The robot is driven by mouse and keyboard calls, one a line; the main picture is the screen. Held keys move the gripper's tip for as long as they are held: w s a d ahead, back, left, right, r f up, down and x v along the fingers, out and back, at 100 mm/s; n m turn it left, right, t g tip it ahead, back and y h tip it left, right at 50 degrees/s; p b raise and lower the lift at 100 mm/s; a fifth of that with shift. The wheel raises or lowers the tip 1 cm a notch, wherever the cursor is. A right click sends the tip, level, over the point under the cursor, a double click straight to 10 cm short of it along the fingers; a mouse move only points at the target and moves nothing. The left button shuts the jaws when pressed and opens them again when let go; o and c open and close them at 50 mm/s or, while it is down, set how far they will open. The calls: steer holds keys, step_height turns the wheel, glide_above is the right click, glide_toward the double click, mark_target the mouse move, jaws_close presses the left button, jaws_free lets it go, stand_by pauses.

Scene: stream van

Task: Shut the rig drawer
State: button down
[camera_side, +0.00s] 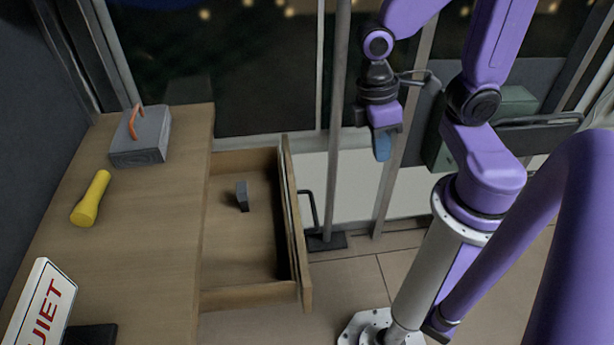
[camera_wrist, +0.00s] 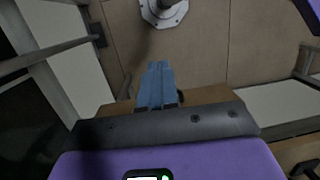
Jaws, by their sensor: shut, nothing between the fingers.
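The wooden rig drawer (camera_side: 292,225) stands pulled out from the right side of the wooden counter in the side view. Its inside is open to view, and a small dark grey block (camera_side: 242,196) stands in it. A dark bar handle (camera_side: 312,208) shows on the outer side of its front. My gripper (camera_side: 383,148) has blue fingers, pointing down, to the right of the drawer front and apart from it. In the wrist view the fingers (camera_wrist: 158,84) are together and empty. A wooden edge (camera_wrist: 208,95) shows behind them; I cannot tell which part it is.
On the counter (camera_side: 150,235) are a grey box with an orange handle (camera_side: 142,137), a yellow cylinder (camera_side: 90,199) and a white sign with red letters (camera_side: 40,305). A grey upright pole (camera_side: 336,120) stands between the drawer and my gripper in the picture. Tiled floor (camera_side: 350,285) is clear beside the drawer.

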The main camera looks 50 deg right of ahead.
mark_target(223, 200)
steer(key=w+d+f+m+t+y, duration=0.35)
steer(key=f+m+t+y, duration=0.45)
steer(key=m, duration=1)
steer(key=w+d+f+m+t+y, duration=0.3)
steer(key=d+f+m+t+y, duration=0.5)
steer(key=m, duration=1)
steer(key=w+a+f+g+h, duration=0.1)
steer(key=w+a+f+h, duration=0.1)
steer(key=w+a, duration=0.7)
steer(key=shift+w+a, duration=0.25)
steer(key=shift+a, duration=1.75)
steer(key=x, duration=1.3)
steer(key=f+x, duration=0.1)
steer(key=x, duration=0.6)
steer(key=shift+w, duration=0.1)
steer(key=shift+w+a+r, duration=0.1)
steer(key=shift+w+a, duration=0.05)
steer(key=shift+a, duration=0.15)
